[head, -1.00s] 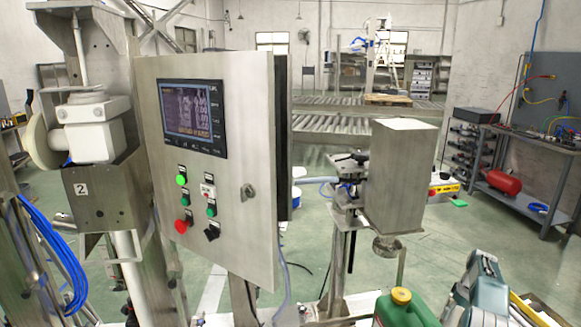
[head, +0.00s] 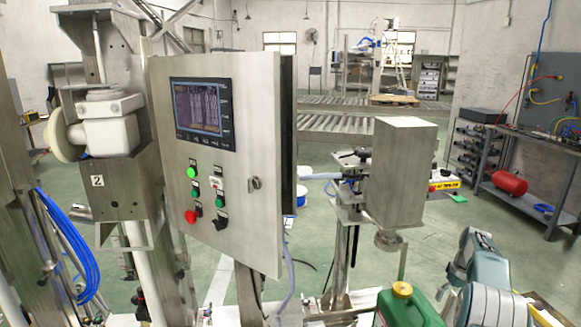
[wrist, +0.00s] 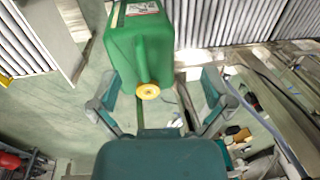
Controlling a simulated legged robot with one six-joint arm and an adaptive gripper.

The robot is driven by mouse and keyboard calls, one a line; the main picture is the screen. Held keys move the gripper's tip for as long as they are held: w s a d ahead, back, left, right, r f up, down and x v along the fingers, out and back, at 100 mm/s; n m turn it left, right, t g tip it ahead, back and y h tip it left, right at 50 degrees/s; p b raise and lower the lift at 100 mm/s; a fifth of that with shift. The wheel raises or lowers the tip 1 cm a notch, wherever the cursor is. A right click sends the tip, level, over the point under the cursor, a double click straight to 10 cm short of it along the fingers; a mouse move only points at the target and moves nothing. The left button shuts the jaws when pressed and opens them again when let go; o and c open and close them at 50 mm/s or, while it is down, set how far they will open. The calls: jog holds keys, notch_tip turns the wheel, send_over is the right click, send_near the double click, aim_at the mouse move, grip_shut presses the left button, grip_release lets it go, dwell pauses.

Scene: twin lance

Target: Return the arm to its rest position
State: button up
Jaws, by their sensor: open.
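My gripper (wrist: 160,88) shows in the wrist view with its two grey and teal fingers spread wide, open and holding nothing. A green canister (wrist: 141,40) with a yellow cap (wrist: 148,91) is seen beyond and partly between the fingers; the gap to it is hard to judge. The canister also shows in the head view at the bottom edge (head: 408,310), its lower part cut off. My teal and grey arm (head: 483,290) is at the lower right of the head view, beside the canister. The gripper fingers cannot be made out there.
A steel control cabinet (head: 245,210) with a screen and buttons stands left of centre. A steel filling unit (head: 395,175) rises behind the canister. A grey workbench (head: 525,205) with a red cylinder (head: 509,182) is at the right. Roller conveyors (head: 345,122) cross the back. Green floor shows between them.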

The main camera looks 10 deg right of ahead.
jog(key=s+a+r+t+h, duration=0.1)
jog(key=a+r, duration=1.6)
jog(key=r, duration=0.1)
jog(key=s+a+r+t+h, duration=0.1)
jog(key=s+a+r, duration=0.2)
jog(key=s+a, duration=0.25)
jog(key=s+a+r+t, duration=0.1)
jog(key=s+a+r, duration=0.3)
jog(key=a, duration=0.3)
jog(key=s+a+f+t, duration=0.1)
jog(key=s+a+f, duration=0.1)
jog(key=s+a, duration=0.4)
jog(key=s+a+f+t, duration=0.1)
jog(key=s+a, duration=0.4)
jog(key=s, duration=0.8)
jog(key=shift+s+a+f, duration=0.35)
jog(key=shift+s+f, duration=0.05)
jog(key=shift+f, duration=0.05)
